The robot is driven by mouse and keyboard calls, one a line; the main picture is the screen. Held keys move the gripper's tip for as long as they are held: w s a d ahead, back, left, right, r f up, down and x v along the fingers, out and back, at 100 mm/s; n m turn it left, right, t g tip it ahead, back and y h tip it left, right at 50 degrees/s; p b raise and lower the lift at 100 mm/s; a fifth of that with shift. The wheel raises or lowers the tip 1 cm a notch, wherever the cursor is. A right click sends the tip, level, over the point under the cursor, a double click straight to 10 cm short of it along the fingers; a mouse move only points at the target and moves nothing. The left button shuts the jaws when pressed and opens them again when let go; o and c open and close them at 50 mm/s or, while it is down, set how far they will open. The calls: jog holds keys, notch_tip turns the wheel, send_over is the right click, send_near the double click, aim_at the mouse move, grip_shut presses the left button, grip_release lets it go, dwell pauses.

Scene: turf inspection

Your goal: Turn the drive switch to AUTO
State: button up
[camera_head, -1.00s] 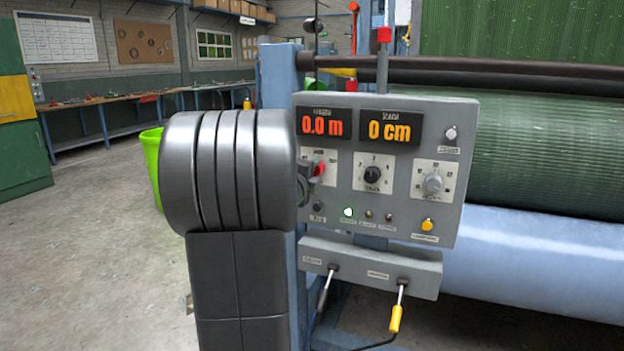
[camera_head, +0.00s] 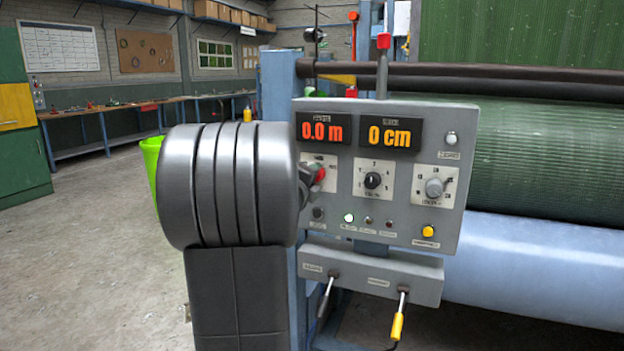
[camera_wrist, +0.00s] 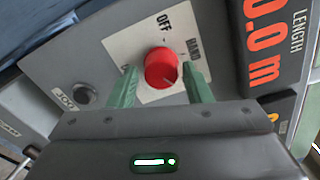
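The drive switch is a red knob (camera_wrist: 162,68) on a white plate (camera_wrist: 125,45) in the wrist view. The plate reads OFF above the knob and HAND at upper right; the left label is mostly covered by a finger, so AUTO is not readable. My gripper (camera_wrist: 160,80) has its two green fingers on either side of the knob, with a small gap on both sides. It is open and not closed on the knob. In the head view the red knob (camera_head: 320,173) shows just right of my dark arm, which hides part of its plate.
The grey control panel (camera_head: 400,113) carries displays of 0.0 m and 0 cm, a black dial (camera_head: 372,180), a grey dial (camera_head: 434,187) and a yellow button (camera_head: 428,231). Two levers hang below. A large green turf roll (camera_head: 545,160) stands at right. Floor at left is clear.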

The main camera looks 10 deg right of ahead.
jog(key=shift+o, duration=0.6)
jog(key=v, duration=1.3)
jog(key=shift+s+a+p, duration=0.25)
jog(key=shift+s+p, duration=0.05)
jog(key=shift+s, duration=0.05)
jog(key=x, duration=1.4)
jog(key=shift+s+b, duration=0.1)
jog(key=shift+b, duration=0.2)
